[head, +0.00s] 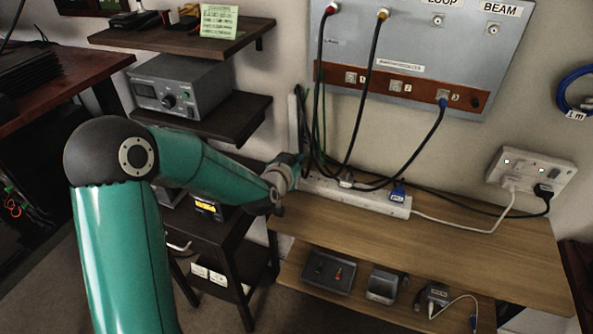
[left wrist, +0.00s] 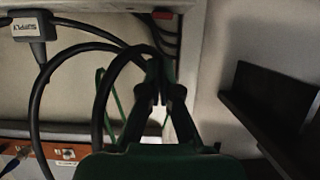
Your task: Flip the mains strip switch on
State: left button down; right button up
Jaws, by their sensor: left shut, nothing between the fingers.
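The white mains strip (head: 365,200) lies along the back of the wooden bench, with plugs in it. In the left wrist view the strip (left wrist: 95,5) runs along the top edge, with a small red part (left wrist: 163,15), likely its switch, near its right end. Its on or off position cannot be told. My left gripper (head: 298,163) is at the strip's left end, by the hanging cables. In the left wrist view its fingertips (left wrist: 159,72) are together and empty, apart from the red part. The switch is hidden in the head view. My right gripper is not in view.
Black cables (left wrist: 100,95) loop close beside my left fingers. A plug labelled SUPPLY (left wrist: 30,26) is in the strip. A dark shelf (left wrist: 265,110) stands to the right. The wall panel (head: 420,50) is above the bench (head: 450,245), whose front top is clear.

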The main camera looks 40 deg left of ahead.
pick_arm(q)
jog(key=shift+s+d+f, duration=0.1)
jog(key=shift+s+f, duration=0.1)
jog(key=shift+f, duration=0.65)
jog(key=shift+s+f, duration=0.15)
jog(key=shift+f, duration=0.7)
jog(key=shift+f+b, duration=0.45)
jog(key=shift+b, duration=0.3)
jog(key=shift+s+r, duration=0.1)
jog(key=shift+r, duration=0.05)
jog(key=shift+r+p, duration=0.5)
jog(key=shift+r, duration=0.35)
